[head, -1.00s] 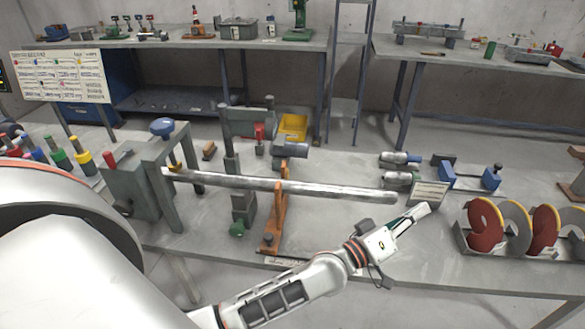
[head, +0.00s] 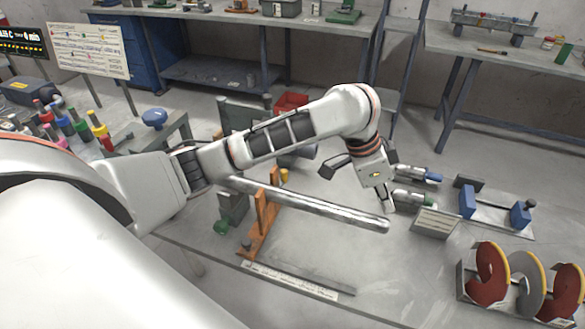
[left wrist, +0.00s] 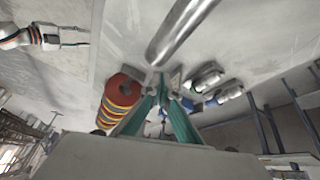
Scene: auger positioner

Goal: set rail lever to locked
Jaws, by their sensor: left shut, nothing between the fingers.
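In the head view my left arm reaches over the long grey shaft (head: 310,207). My left gripper (head: 386,203) points down near the shaft's right end, and its fingers are partly hidden. In the left wrist view its green fingers (left wrist: 157,80) are together and empty, just beyond the shaft's end (left wrist: 165,45). An orange upright support (head: 262,220) stands by the shaft, near a green knob (head: 221,227). A labelled flat rail (head: 290,280) lies along the front of the table. I cannot tell which part is the rail lever. My right gripper (left wrist: 75,36) shows in the left wrist view, fingers apart.
Silver cylinders (head: 412,198), a small sign (head: 435,222) and a blue-ended fixture (head: 495,208) lie to the right. Red and grey auger discs (head: 492,270) stand at the front right. Coloured-top posts (head: 80,128) crowd the left.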

